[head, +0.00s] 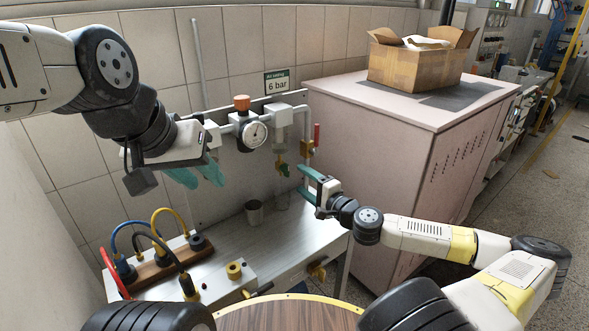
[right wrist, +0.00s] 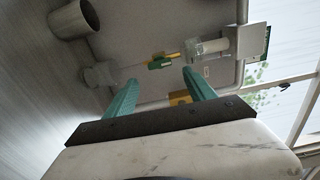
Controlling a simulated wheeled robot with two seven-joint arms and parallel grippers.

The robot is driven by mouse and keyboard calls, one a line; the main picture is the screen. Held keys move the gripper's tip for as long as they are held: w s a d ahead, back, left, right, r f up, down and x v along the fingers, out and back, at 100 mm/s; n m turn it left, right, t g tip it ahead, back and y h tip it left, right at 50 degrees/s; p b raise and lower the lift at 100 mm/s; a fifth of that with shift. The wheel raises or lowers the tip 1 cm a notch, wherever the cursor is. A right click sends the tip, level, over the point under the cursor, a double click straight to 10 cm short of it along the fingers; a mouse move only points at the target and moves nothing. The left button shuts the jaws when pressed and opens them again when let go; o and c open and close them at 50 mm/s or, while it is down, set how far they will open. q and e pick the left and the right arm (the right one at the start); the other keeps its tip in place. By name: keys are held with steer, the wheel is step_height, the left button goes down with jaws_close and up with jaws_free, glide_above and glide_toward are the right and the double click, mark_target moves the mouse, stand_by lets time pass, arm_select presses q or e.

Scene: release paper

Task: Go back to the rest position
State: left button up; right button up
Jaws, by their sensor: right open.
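My left gripper (head: 204,181) hangs in front of the tiled wall, left of the pressure gauge (head: 255,133). Its two teal fingers stand apart with nothing seen between them. My right gripper (head: 304,179) is beside the front left edge of the pink cabinet, above the right end of the metal bench. Its teal fingers are open, and the right wrist view (right wrist: 161,79) shows them apart and empty. The yellow-green drain valve (head: 281,168) under the filter bowl is left of the right gripper in the head view. It also shows beyond the fingertips in the right wrist view (right wrist: 163,61).
A wooden block (head: 160,269) with coloured cables is at left. The pink cabinet (head: 377,140) carries an open cardboard box (head: 416,67). Floor at far right is clear.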

steer(key=shift+s+d, duration=0.35)
steer(key=shift+s, duration=0.2)
